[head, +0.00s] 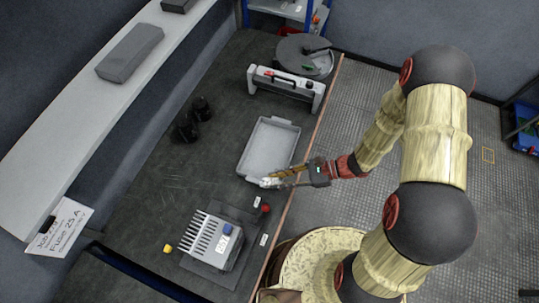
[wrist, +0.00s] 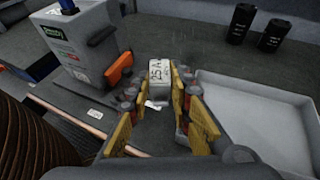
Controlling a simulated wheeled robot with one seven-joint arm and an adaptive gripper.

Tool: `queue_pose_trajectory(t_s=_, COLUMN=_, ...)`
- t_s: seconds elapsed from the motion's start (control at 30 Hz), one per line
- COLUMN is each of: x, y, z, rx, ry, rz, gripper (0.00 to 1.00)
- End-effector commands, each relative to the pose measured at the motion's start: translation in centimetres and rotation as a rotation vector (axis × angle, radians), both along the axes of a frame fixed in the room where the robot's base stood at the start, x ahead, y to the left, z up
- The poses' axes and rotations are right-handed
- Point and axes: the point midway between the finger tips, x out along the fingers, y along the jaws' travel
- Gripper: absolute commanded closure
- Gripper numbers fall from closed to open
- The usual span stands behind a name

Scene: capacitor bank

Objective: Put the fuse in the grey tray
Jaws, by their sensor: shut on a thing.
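My gripper (head: 277,180) is shut on a small white fuse (head: 268,182) near the front edge of the grey tray (head: 262,143). In the wrist view, the fuse (wrist: 160,72), marked "25 A", sits between the yellow pads of my gripper (wrist: 163,100). There it shows over the dark bench, left of the tray (wrist: 265,115). The tray is shallow and looks empty. I cannot tell exactly how high the fuse is above the bench.
A grey-white case (head: 285,85) stands behind the tray. Two black cylinders (head: 193,120) stand to its left. A card (head: 58,228) reading "Fuse 25 A" hangs at the left.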

Motion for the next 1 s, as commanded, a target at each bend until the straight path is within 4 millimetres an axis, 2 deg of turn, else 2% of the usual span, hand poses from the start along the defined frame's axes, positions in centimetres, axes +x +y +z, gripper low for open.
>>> queue_pose_trajectory(t_s=0.4, x=8.6, y=2.2, z=-4.2, rx=0.001, ry=-0.001, rz=0.003, gripper=1.00)
queue_pose_trajectory(t_s=0.5, x=9.9, y=2.5, z=-6.3, rx=0.001, ry=0.001, rz=0.003, gripper=1.00)
queue_pose_trajectory(t_s=0.7, x=12.0, y=3.0, z=-8.7, rx=0.001, ry=0.000, rz=0.001, gripper=1.00)
queue_pose_trajectory(t_s=0.9, x=12.8, y=3.2, z=-9.5, rx=0.000, ry=-0.001, rz=0.001, gripper=1.00)
queue_pose_trajectory(t_s=1.0, x=12.9, y=3.3, z=-10.7, rx=0.001, ry=0.003, rz=0.001, gripper=1.00)
